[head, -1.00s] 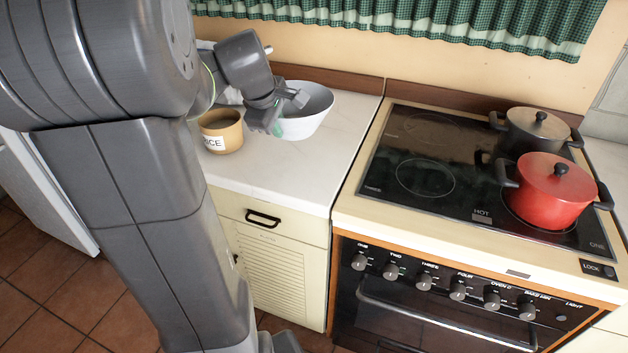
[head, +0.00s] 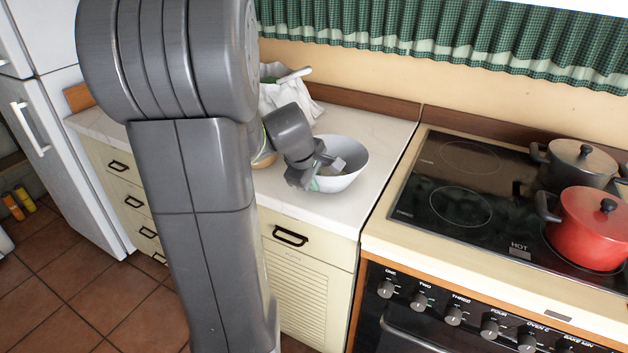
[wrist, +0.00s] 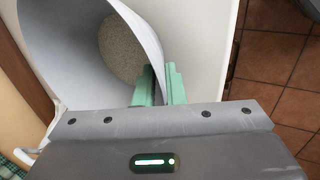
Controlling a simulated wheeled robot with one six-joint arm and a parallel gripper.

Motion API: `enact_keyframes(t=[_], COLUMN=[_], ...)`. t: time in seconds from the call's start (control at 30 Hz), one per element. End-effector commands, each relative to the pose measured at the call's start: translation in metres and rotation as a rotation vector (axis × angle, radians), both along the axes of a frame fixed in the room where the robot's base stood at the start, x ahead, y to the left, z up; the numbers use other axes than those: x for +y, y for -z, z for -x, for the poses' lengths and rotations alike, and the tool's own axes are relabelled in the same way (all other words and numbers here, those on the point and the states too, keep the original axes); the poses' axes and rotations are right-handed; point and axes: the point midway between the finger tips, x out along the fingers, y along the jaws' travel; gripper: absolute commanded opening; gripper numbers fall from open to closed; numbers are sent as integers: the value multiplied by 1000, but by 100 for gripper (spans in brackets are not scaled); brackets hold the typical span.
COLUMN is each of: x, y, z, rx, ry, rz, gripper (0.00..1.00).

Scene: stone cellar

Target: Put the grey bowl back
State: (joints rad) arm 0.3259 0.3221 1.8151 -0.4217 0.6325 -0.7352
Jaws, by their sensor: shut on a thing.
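The grey bowl (head: 348,178), pale and wide-mouthed, is on or just above the white worktop left of the cooker; I cannot tell whether its base touches. My gripper (head: 318,184) is shut on the bowl's near-left rim. In the wrist view, the green fingers of my gripper (wrist: 160,85) pinch the wall of the bowl (wrist: 75,50). A round speckled patch shows at the bottom inside the bowl. The bowl's underside is hidden.
A tan jar (head: 263,160) is mostly hidden behind my arm, close left of the gripper. The cooker (head: 440,235) carries a red pot (head: 590,230) and a dark pot (head: 580,162). Bare worktop (head: 385,150) shows right of the bowl.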

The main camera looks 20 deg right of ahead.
Motion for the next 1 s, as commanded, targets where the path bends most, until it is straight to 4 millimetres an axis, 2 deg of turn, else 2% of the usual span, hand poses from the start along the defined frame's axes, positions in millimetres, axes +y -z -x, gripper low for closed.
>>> enact_keyframes(t=[0.2, 0.23, 0.3, 0.33, 0.57, 0.73, 1.0], x=[0, 0, 0, 0, 0, 2, 19], y=[4, 3, 2, 2, 2, -6, -52], z=[0, 0, 0, 0, 0, 1, 15], rx=[-1, 0, 0, 0, 0, -2, -7], ry=[0, 0, 0, 0, 0, 0, -2], rz=[1, 0, 0, 0, 0, 1, 2], gripper=[0, 16, 29, 32, 32, 32, 32])
